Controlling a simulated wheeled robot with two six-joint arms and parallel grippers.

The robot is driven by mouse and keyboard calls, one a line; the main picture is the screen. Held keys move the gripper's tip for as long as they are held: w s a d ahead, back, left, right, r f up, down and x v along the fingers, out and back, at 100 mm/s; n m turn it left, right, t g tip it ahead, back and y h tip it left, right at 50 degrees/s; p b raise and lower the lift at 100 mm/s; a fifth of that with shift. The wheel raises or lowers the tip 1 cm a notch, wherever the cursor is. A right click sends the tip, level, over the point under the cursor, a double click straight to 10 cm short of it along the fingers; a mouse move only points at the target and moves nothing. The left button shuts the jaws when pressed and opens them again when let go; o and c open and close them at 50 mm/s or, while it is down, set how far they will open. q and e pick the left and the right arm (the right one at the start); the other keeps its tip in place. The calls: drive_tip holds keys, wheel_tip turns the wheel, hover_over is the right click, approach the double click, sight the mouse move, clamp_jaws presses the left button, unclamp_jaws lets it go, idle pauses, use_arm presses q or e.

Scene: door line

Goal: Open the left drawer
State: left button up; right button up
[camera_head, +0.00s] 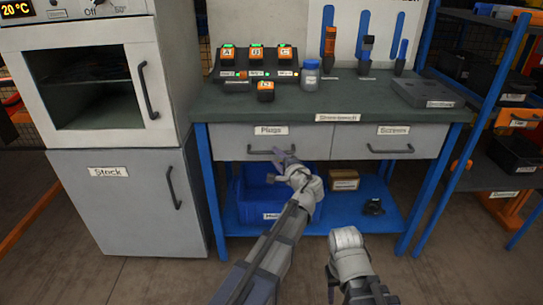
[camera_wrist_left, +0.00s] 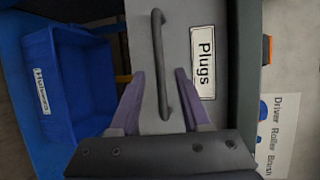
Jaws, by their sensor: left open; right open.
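The left drawer (camera_head: 238,136) is the grey front labelled "Plugs" under the workbench top, and it looks closed. Its dark bar handle (camera_head: 262,152) runs level across the front. In the left wrist view the drawer front appears turned on its side, with the handle (camera_wrist_left: 160,62) between my fingers. My left gripper (camera_head: 286,160) is open at the right part of the handle. In the wrist view its purple fingertips (camera_wrist_left: 158,72) lie on either side of the bar, with gaps showing. My right gripper (camera_head: 335,285) is low in front of the bench, away from the drawer; its fingers are partly hidden.
The "Screws" drawer (camera_head: 405,140) is to the right. A blue bin (camera_head: 257,190) sits on the lower shelf (camera_head: 345,213) beneath the left drawer. A grey cabinet (camera_head: 120,205) labelled "Stock" stands at left. Chargers and a jar (camera_head: 310,75) stand on the bench top (camera_head: 350,100).

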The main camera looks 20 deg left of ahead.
sight(271, 153)
use_arm(q)
drive_tip(key=shift+b+x, duration=0.35)
drive_tip(key=shift+x, duration=2.15)
drive_tip(key=shift+c, duration=0.3)
clamp_jaws()
